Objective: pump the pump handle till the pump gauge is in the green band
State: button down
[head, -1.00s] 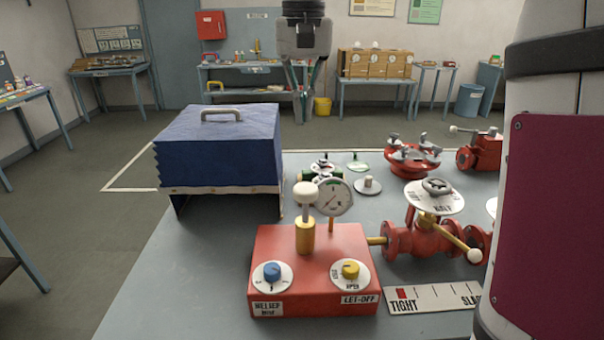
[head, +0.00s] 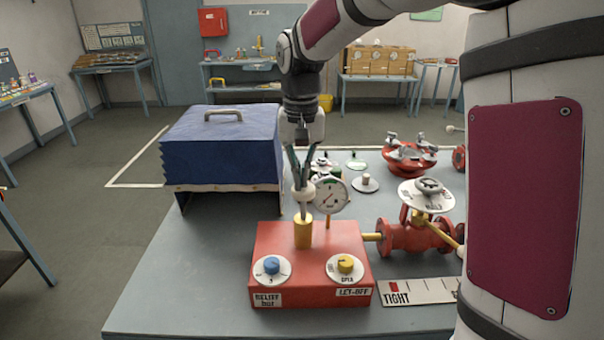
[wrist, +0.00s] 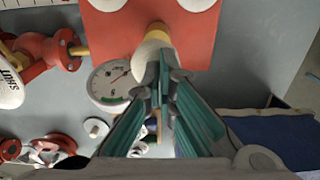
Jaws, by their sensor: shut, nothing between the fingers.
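The pump is a red box (head: 262,245) on the table, with a brass collar (head: 303,229) and a white-knobbed pump handle (head: 302,192) rising from it. The handle also shows in the wrist view (wrist: 151,48). The round white pump gauge (head: 333,196) stands just behind and right of the handle; it also shows in the wrist view (wrist: 110,82). Its needle is too small to read surely against the green band. My gripper (head: 302,183) points down, right at the knob, its fingers closed together with nothing between them. Its fingertips (wrist: 162,60) partly hide the knob; contact is unclear.
The box carries a blue dial (head: 271,265) and a yellow let-off knob (head: 345,263). A red valve with a white disc (head: 425,195) stands to the right. A blue covered case (head: 220,150) stands at left. A tight/slack plate (head: 425,291) lies at front right.

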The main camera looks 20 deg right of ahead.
aim_at(301, 193)
jog(key=shift+f+b, duration=0.4)
jog(key=shift+f, duration=1.95)
